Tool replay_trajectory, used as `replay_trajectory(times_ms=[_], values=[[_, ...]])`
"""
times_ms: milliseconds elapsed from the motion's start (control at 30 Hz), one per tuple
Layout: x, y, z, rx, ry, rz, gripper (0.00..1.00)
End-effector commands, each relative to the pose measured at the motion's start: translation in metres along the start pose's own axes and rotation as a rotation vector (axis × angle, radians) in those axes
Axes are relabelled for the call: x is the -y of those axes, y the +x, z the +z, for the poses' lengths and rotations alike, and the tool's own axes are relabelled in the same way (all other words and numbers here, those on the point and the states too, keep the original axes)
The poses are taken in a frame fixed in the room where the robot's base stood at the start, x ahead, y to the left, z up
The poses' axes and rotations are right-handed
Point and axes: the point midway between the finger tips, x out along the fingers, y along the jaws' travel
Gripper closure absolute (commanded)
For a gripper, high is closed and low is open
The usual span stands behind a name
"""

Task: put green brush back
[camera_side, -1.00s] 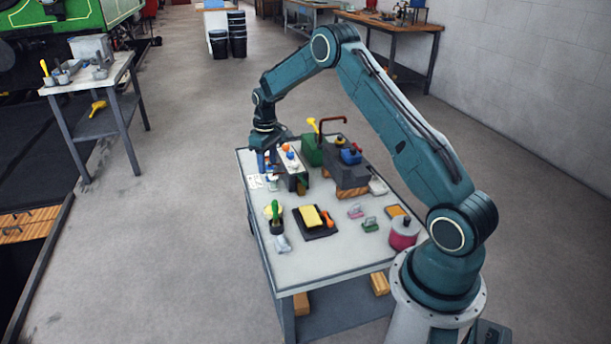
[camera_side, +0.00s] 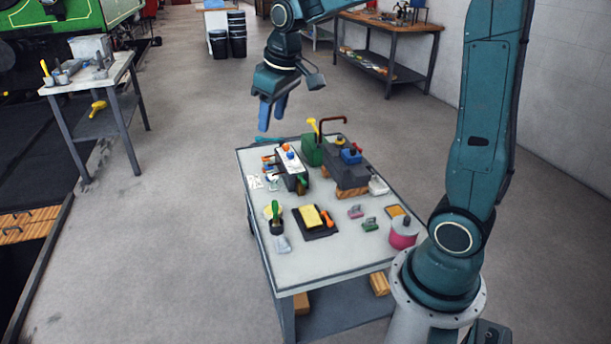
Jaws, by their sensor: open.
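My gripper (camera_side: 271,115) is open, with two blue fingers pointing down and nothing between them. It hangs in the air above and beyond the back edge of the table, clear of everything on it. A green-handled item (camera_side: 275,209) stands upright in a small dark pot (camera_side: 277,227) at the table's left front. A small green piece with a handle (camera_side: 370,224) lies at the right front, beside a similar pink one (camera_side: 355,211). I cannot tell which of these is the green brush.
A dark box with a white top (camera_side: 290,167) holds orange and blue items at the table's left. A green can (camera_side: 313,150) and a dark vise-like block (camera_side: 350,175) stand behind. A yellow pad (camera_side: 310,216) lies in front.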

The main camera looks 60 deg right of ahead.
Motion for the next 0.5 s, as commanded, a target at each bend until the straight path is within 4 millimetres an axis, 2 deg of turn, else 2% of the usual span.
replay_trajectory(times_ms=[33,200,500], values=[[0.007,-0.011,0.01,-0.016,-0.003,-0.001,0.55],[0.027,-0.038,0.043,-0.056,-0.001,-0.005,0.55],[0.055,-0.068,0.107,-0.128,0.003,-0.02,0.55]])
